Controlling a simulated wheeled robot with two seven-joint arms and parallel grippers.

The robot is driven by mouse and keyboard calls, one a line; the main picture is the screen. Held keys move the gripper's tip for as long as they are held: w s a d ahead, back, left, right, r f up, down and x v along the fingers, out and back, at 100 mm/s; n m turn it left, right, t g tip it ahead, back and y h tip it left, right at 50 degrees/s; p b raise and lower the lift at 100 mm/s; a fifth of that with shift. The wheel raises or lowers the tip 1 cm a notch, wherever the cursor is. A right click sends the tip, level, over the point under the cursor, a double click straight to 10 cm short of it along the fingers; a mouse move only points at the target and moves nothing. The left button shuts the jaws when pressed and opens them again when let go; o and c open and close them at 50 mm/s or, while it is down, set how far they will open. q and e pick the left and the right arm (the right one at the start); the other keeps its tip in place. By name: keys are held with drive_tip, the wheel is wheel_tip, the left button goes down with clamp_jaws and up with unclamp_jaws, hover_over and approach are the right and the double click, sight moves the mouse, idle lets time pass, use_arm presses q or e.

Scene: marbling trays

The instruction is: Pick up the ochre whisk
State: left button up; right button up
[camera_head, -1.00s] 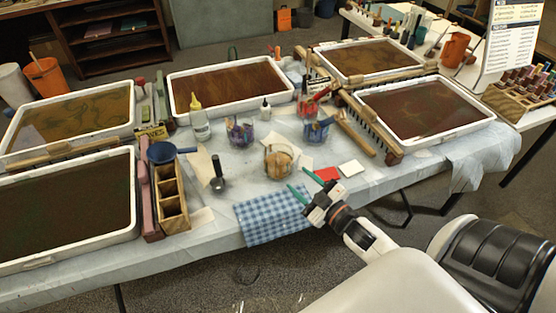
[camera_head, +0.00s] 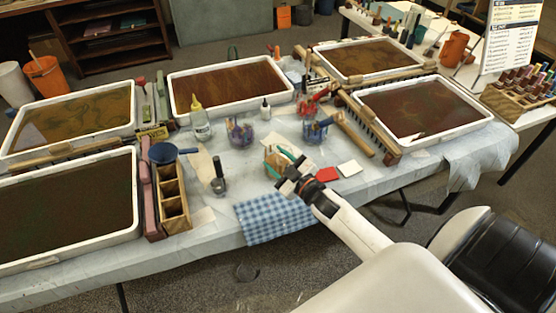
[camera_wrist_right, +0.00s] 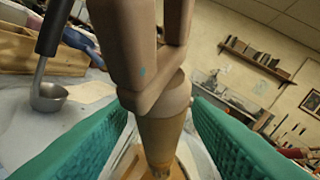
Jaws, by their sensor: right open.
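My right gripper (camera_head: 278,162) is open, with its teal fingers on either side of a tan, round-looking thing near the front edge of the table. In the right wrist view an ochre-brown upright body, which I take to be the ochre whisk (camera_wrist_right: 165,135), stands between the two open fingers (camera_wrist_right: 162,140). Gaps show on both sides of it, so I see no grip. Larger pinkish-brown parts rise above it and run out of the frame; I cannot tell whether they belong to it. My fingers and wrist partly hide it in the head view. My left gripper is not in view.
Glass jars (camera_head: 240,131) stand behind. White-rimmed trays (camera_head: 138,200) fill much of the table.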

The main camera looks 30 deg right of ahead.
clamp_jaws()
